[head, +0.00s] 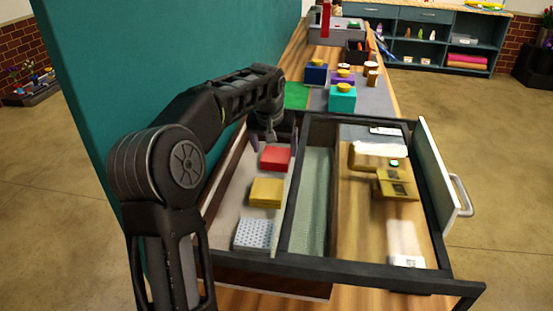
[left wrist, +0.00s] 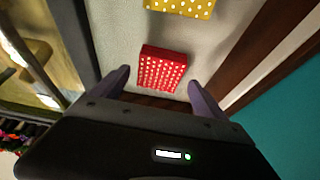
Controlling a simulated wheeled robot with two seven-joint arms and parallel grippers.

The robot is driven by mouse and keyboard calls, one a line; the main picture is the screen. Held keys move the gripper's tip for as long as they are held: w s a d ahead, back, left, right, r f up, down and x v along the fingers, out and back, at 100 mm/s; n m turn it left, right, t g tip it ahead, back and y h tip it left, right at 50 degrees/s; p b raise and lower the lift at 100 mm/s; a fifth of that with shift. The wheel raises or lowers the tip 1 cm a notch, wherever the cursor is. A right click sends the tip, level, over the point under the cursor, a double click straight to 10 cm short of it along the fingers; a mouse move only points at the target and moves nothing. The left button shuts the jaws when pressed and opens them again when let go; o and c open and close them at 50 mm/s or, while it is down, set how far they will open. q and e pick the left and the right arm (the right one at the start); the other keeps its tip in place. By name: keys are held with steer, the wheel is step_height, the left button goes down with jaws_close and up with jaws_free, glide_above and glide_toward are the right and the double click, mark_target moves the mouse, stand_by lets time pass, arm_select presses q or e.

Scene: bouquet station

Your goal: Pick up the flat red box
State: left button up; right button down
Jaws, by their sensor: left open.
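The flat red box (head: 275,157) lies in the left compartment of the open drawer, at its far end. In the left wrist view it is a red box with white dots (left wrist: 162,69), lying flat on the pale drawer floor. My left gripper (head: 273,144) is above the far end of that compartment. In the left wrist view its two fingers (left wrist: 155,90) are spread apart, with the red box beyond and between them. The gripper is empty and does not touch the box. My right gripper is not in view.
A yellow dotted box (head: 266,192) and a pale blue-white box (head: 254,233) lie nearer in the same compartment. Dark drawer walls (head: 289,207) border it. A teal panel (head: 160,60) stands close on the left. Lidded boxes (head: 342,97) stand on the counter beyond.

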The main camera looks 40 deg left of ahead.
mark_target(276, 156)
arm_select(q)
steer(key=shift+w+a+f, duration=0.15)
steer(key=shift+w+f, duration=0.05)
steer(key=shift+f, duration=0.3)
steer(key=p+x, duration=0.1)
steer(key=x, duration=0.3)
steer(key=c, duration=1.3)
steer(key=shift+w+r, duration=0.1)
steer(key=shift+r, duration=0.05)
steer(key=shift+a+r, duration=0.1)
steer(key=shift+r, duration=0.45)
step_height(276, 156, up, 17)
steer(key=shift+f+p, duration=0.15)
steer(key=shift+p, duration=0.75)
